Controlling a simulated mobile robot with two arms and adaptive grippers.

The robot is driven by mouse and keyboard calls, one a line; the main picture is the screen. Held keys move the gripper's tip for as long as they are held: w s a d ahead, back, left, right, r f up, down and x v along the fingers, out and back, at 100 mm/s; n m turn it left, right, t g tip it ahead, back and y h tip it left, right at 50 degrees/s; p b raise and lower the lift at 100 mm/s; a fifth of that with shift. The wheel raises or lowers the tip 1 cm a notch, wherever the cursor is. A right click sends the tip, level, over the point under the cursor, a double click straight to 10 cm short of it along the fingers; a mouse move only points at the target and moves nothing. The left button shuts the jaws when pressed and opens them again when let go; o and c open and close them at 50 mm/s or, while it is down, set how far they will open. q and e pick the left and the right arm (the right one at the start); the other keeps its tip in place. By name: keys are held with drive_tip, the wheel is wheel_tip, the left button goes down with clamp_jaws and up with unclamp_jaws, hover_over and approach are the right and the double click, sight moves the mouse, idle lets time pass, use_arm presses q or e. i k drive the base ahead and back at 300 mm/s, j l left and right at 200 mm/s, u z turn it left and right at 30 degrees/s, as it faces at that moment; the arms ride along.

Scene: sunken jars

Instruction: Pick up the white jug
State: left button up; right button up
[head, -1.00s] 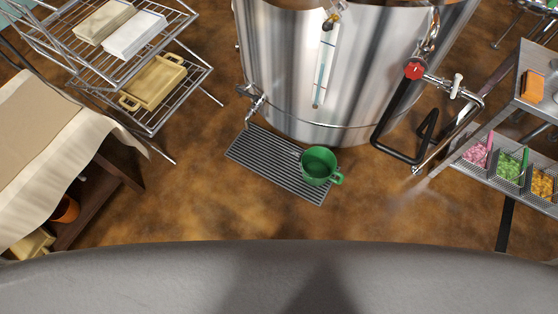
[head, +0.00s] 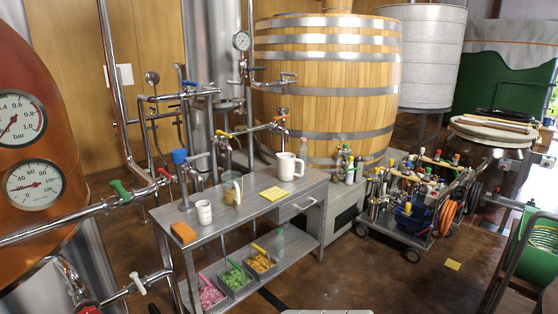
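The white jug (head: 287,167) stands upright on the top of a grey metal table (head: 258,204), near its far right end. Its handle points to the right. A smaller white mug (head: 204,212) stands on the same table, nearer and to the left. Neither of my grippers is in view, and nothing is touching the jug.
The tabletop also holds an orange block (head: 183,232), a yellow note (head: 272,194) and a tan cup. Bins of coloured pieces (head: 235,281) sit on the lower shelf. Pipes crowd the left side. A tool cart (head: 400,231) stands right; brown floor lies in front.

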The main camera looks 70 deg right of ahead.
sight(285, 162)
drive_tip(key=l+z, duration=0.15)
drive_tip(key=z, duration=0.25)
drive_tip(key=i+l+z, duration=0.1)
drive_tip(key=z, duration=0.35)
